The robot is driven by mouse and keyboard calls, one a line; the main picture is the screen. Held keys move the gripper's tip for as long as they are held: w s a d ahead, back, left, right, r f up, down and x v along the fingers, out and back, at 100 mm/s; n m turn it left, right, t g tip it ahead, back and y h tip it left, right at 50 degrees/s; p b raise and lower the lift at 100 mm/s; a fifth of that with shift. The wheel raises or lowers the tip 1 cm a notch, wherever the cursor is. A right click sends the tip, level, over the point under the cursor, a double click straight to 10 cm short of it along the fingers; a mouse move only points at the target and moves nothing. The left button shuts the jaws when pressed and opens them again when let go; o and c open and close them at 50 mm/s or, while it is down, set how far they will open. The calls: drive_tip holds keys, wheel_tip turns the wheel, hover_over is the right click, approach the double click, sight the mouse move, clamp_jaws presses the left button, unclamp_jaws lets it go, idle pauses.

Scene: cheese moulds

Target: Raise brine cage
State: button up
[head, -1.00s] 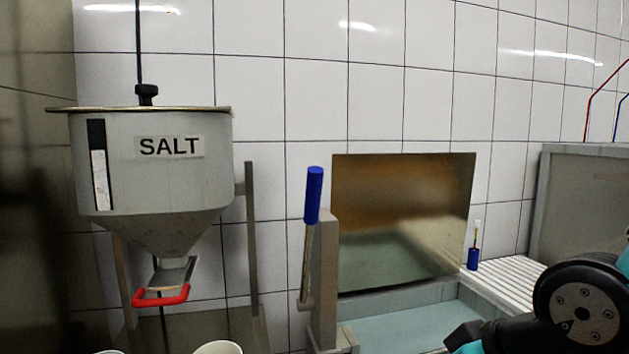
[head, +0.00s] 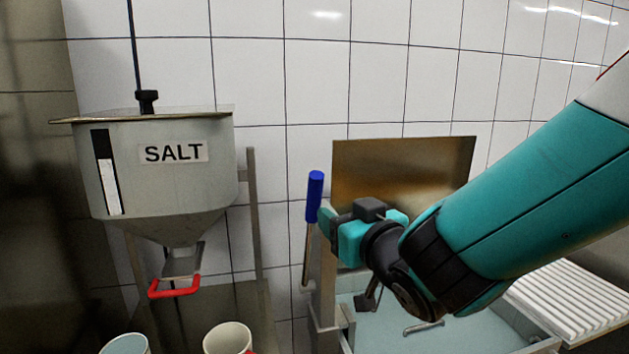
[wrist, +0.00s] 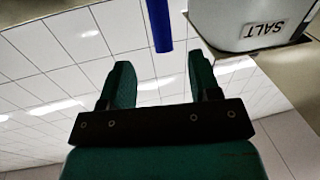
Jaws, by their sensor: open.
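The lever with a blue grip (head: 315,197) stands upright at the left end of the brine tank (head: 385,338). My gripper (head: 327,222) is just right of the lever, close to the lower part of the blue grip. In the wrist view my gripper (wrist: 161,75) is open and empty. The blue grip (wrist: 160,25) shows there just beyond the fingertips, in line with the gap between them. Whether they touch is not clear. I cannot make out the brine cage; a small grey bar (head: 423,327) shows in the tank.
A salt hopper (head: 170,180) with a red handle (head: 174,290) hangs at left. Two cups (head: 228,338) stand below it. A metal panel (head: 400,160) rises behind the tank. A white slatted rack (head: 575,305) lies to the right.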

sight(317, 197)
drive_tip(key=p+x, duration=0.5)
drive_tip(key=x, duration=0.6)
drive_tip(key=shift+w, duration=0.1)
clamp_jaws()
drive_tip(key=shift+f, duration=0.1)
